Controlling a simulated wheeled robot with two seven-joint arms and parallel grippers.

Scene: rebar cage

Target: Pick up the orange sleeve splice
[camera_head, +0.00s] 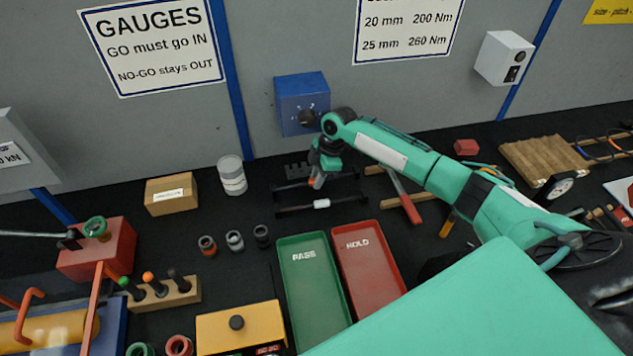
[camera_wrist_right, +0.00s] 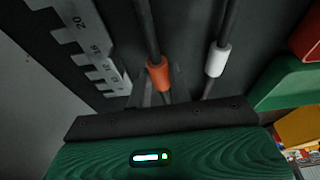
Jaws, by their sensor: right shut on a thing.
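The orange sleeve splice (camera_wrist_right: 159,76) sits around a dark bar in the right wrist view, at the fingertips of my right gripper (camera_wrist_right: 160,92). My right gripper (camera_head: 318,178) is shut on it; the fingers are mostly hidden behind the dark palm edge. In the head view a small part of the orange sleeve (camera_head: 318,183) shows under the gripper, by the rear bar. A white sleeve (camera_head: 321,203) sits on the front bar, apart from the gripper; it also shows in the right wrist view (camera_wrist_right: 219,60). My left gripper is not in view.
A stepped size gauge (camera_wrist_right: 92,45) stands close beside the gripper. The green PASS tray (camera_head: 312,290) and red HOLD tray (camera_head: 368,260) lie in front. A blue box (camera_head: 300,95) is on the wall behind. Several small sleeves (camera_head: 235,241) stand at left.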

